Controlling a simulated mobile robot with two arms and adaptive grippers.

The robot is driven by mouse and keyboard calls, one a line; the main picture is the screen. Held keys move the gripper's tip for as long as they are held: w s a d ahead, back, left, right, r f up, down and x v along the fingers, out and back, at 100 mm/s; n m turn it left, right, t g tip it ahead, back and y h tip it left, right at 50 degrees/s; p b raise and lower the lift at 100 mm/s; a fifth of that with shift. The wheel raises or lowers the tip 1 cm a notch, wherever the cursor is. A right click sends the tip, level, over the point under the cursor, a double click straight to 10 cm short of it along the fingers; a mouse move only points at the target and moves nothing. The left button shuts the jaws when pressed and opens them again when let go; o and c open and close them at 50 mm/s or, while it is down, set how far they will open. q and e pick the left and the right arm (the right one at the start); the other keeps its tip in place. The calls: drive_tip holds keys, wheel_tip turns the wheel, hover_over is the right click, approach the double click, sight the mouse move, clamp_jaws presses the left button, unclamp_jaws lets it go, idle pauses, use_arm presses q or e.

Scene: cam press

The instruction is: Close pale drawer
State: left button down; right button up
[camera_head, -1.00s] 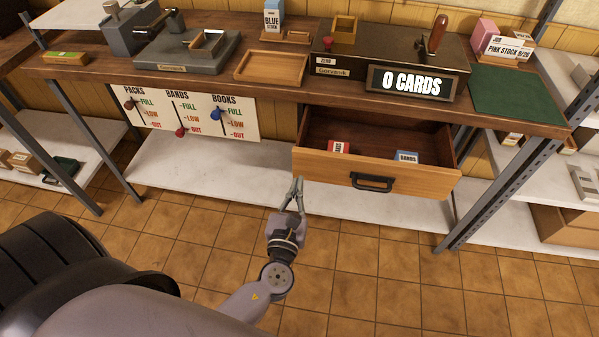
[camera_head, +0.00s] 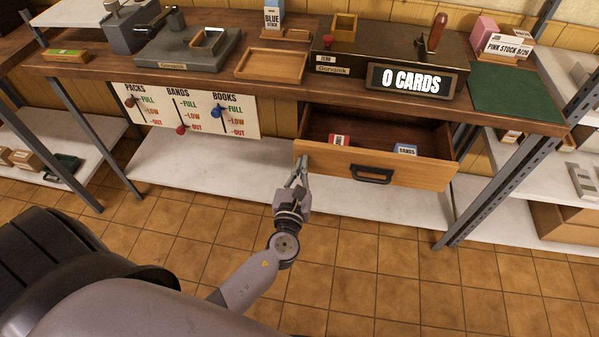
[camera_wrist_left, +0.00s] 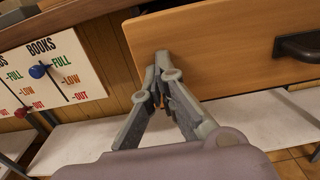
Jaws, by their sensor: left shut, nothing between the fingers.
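The pale wooden drawer (camera_head: 405,172) under the bench is partly open, with a black handle (camera_head: 372,174) on its front. A red box (camera_head: 339,140) and a blue and white box marked BANDS (camera_head: 405,150) lie inside. My left gripper (camera_head: 301,162) is shut and empty, its fingertips at the left end of the drawer front. In the left wrist view the shut fingertips (camera_wrist_left: 161,58) overlap the lower left of the drawer front (camera_wrist_left: 215,50); the handle (camera_wrist_left: 298,46) is to the right. I cannot tell whether they touch it. My right gripper is not in view.
The bench top (camera_head: 292,90) above carries a wooden tray (camera_head: 271,65), a 0 CARDS display (camera_head: 411,80) and a green mat (camera_head: 517,95). A slider board (camera_head: 190,111) hangs left of the drawer. A white lower shelf (camera_head: 215,164) runs below. Tiled floor in front is clear.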

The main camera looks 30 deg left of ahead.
use_arm(q)
drive_tip(key=b+x, duration=0.2)
drive_tip(key=x, duration=1.3)
drive_tip(key=shift+w+a+f, duration=0.1)
drive_tip(key=shift+w+a, duration=0.05)
drive_tip(key=shift+w, duration=0.2)
drive_tip(key=shift+s, duration=0.1)
